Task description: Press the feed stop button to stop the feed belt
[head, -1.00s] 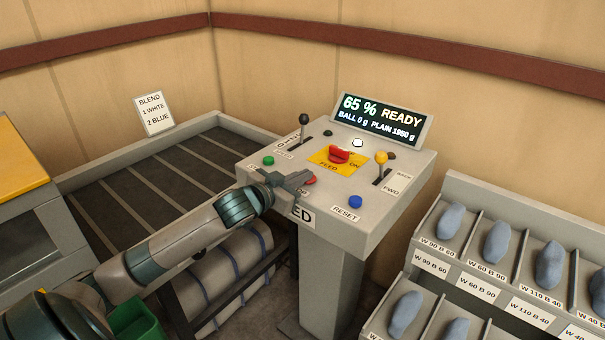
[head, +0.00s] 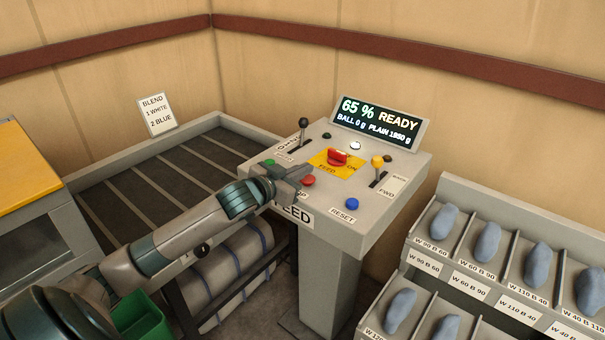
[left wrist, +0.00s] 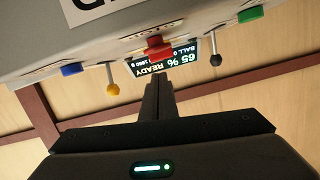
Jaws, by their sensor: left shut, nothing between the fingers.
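The red stop button (head: 308,181) stands on the front part of the grey control panel (head: 395,215), with its label partly covered by my gripper. It also shows in the left wrist view (left wrist: 158,47), just past my fingertips. My left gripper (head: 303,172) is shut and empty. Its fingers, which show in the wrist view too (left wrist: 157,88), are close beside the button; I cannot tell whether they touch it. The feed belt (head: 150,180) lies to the left of the panel. My right gripper is not in view.
Close by on the panel are a green button (head: 268,162), a red switch (head: 337,158) on a yellow plate, a blue button (head: 352,204), a black-knobbed lever (head: 303,123) and a yellow-knobbed lever (head: 377,162). The display (head: 380,122) reads 65 % READY. A sample rack (head: 450,185) stands right.

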